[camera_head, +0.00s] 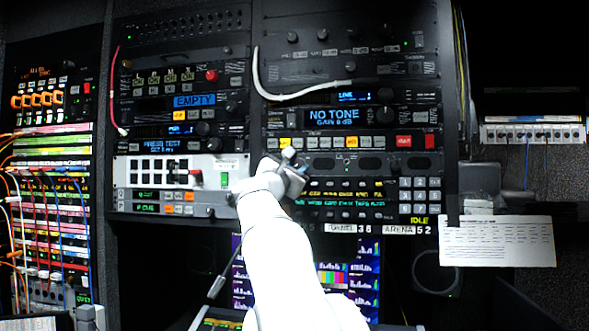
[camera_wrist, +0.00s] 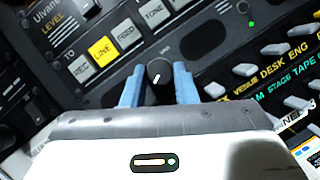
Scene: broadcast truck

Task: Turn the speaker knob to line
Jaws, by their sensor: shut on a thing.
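The speaker knob (camera_wrist: 160,71) is a small round black knob with a white pointer mark, seen in the wrist view. It sits on a dark panel between dark oval grilles. My gripper (camera_wrist: 158,76) has its two blue fingers on either side of the knob, shut on it. Small print stands just above the knob, too small to read. In the head view my gripper (camera_head: 286,166) reaches the left part of the speaker panel (camera_head: 346,163) and hides the knob.
A row of buttons, with a lit yellow LINE button (camera_wrist: 103,50), lies left of the knob in the wrist view. A NO TONE display (camera_head: 334,114) and a looping white cable (camera_head: 300,95) are above my gripper. A paper sheet (camera_head: 497,240) hangs at right.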

